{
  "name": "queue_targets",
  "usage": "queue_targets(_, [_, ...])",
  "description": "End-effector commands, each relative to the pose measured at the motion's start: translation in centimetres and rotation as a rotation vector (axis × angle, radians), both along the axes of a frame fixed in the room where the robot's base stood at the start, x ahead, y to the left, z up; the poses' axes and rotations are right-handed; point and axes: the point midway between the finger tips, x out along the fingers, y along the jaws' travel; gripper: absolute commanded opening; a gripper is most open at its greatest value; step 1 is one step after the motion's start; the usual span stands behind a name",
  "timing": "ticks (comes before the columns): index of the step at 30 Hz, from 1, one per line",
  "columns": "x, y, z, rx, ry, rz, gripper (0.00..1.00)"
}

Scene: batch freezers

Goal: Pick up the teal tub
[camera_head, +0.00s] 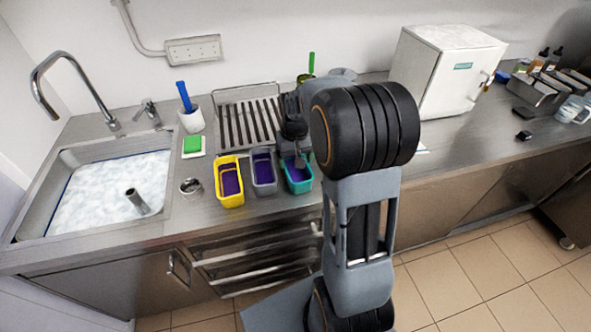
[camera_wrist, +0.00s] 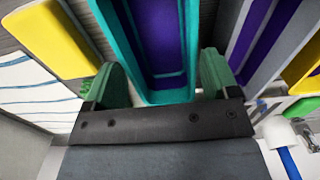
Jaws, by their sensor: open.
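The teal tub (camera_head: 299,187) stands on the steel counter, right of a grey tub (camera_head: 264,187) and a yellow tub (camera_head: 231,200), partly hidden by my gripper. In the wrist view the teal tub (camera_wrist: 117,38) with purple contents fills the middle. My gripper (camera_head: 298,162) is over it, pointing down. In the wrist view its green fingers (camera_wrist: 160,64) are open, one on each side of the tub's near end. I cannot tell whether they touch its walls.
The grey tub (camera_wrist: 247,38) is close beside one finger. Another yellow tub (camera_wrist: 48,40) lies on the other side, hidden in the head view. A drying rack (camera_head: 240,98) stands behind, the sink (camera_head: 160,212) left, a white freezer (camera_head: 425,75) right.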

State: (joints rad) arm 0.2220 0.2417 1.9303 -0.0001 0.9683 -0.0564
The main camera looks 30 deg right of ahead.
Motion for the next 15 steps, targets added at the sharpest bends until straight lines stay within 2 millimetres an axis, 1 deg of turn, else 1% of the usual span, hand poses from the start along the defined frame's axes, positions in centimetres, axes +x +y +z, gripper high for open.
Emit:
queue_targets(1, [-0.2,0.0,-0.8,0.001,0.007,0.0,0.81])
queue_targets(6, [-0.1,0.0,-3.0,0.001,0.005,0.0,0.81])
queue_targets(10, [-0.1,-0.1,-3.9,0.0,0.003,0.0,0.81])
queue_targets(15, [-0.1,0.0,-4.1,0.0,0.001,0.0,0.81])
